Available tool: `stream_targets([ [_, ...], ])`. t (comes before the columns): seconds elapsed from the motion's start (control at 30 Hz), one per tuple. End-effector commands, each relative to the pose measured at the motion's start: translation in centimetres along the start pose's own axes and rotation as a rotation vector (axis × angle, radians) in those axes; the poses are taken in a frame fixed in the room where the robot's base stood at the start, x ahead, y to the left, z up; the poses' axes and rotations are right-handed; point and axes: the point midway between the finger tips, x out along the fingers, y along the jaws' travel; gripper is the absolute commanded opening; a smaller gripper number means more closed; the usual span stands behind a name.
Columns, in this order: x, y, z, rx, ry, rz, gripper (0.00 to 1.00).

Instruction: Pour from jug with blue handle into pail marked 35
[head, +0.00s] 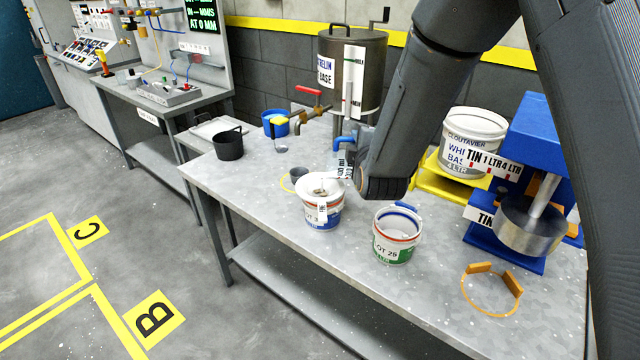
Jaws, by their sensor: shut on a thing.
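A jug with a blue handle (343,141) is up behind the left pail, at the end of my arm; a dark-lettered white label shows on it, and the rest is hard to make out. My gripper (358,143) is partly hidden by my arm and is shut on the jug. The left white pail (322,217) stands just in front of the jug; its blue label cannot be read fully, and its top looks partly covered. The right white pail (394,248) has a green label that seems to read LOT 25; it is open, with a blue piece at its back rim.
A tank (352,62) with a red-handled tap stands at the back. A black pot (228,145) and a blue container (275,123) are at left. A blue press (545,130), a tin on a yellow stand (432,180) and an orange ring (490,308) are at right.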

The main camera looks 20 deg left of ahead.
Motion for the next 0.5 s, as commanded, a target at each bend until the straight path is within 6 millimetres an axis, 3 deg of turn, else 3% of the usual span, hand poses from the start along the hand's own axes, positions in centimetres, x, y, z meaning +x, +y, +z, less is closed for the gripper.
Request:
stream_targets([
  [0.5, -0.04, 0.37, -0.60, -0.043, -0.008, 0.001, 0.00],
])
